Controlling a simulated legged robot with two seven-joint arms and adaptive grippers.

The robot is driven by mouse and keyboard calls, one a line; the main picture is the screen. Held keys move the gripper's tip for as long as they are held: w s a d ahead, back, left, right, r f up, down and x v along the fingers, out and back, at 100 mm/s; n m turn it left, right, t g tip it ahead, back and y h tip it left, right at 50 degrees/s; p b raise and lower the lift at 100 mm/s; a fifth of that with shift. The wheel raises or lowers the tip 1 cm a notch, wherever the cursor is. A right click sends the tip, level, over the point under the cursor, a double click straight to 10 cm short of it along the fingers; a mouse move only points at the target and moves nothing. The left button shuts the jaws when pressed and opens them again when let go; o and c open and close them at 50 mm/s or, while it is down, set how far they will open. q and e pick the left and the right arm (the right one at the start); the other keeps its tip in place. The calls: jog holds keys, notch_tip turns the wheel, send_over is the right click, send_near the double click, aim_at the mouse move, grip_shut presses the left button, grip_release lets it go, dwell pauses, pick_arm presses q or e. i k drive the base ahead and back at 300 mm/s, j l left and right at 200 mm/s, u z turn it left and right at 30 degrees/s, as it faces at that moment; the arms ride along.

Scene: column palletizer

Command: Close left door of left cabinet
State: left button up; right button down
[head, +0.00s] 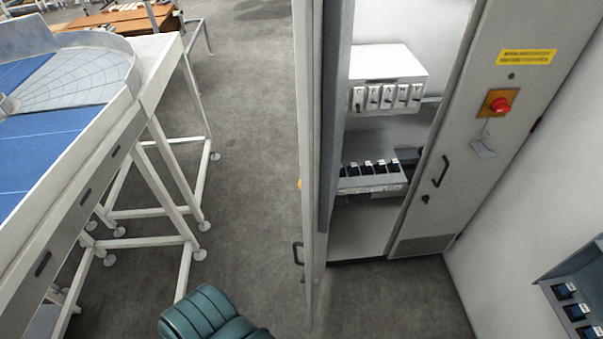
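The left door (305,150) of the cabinet stands swung open and is seen nearly edge-on, as a tall pale panel. Its dark handle (297,253) is low on its left side. The cabinet interior (362,228) is exposed, with a white switch unit (386,75) above a row of dark breakers (370,169). The cabinet's right door (470,130) looks shut and carries a yellow label, a red button and a black handle. No gripper that I can make out is in view, and nothing visible touches the left door.
A conveyor (70,125) with blue belts and white legs stands at the left. Bare grey floor (250,150) lies between it and the door. A teal ribbed object (208,317) shows at the bottom edge; I cannot tell what it is. Another breaker panel (575,295) is at lower right.

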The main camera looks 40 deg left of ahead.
aim_at(323, 31)
jog(key=j, duration=1.5)
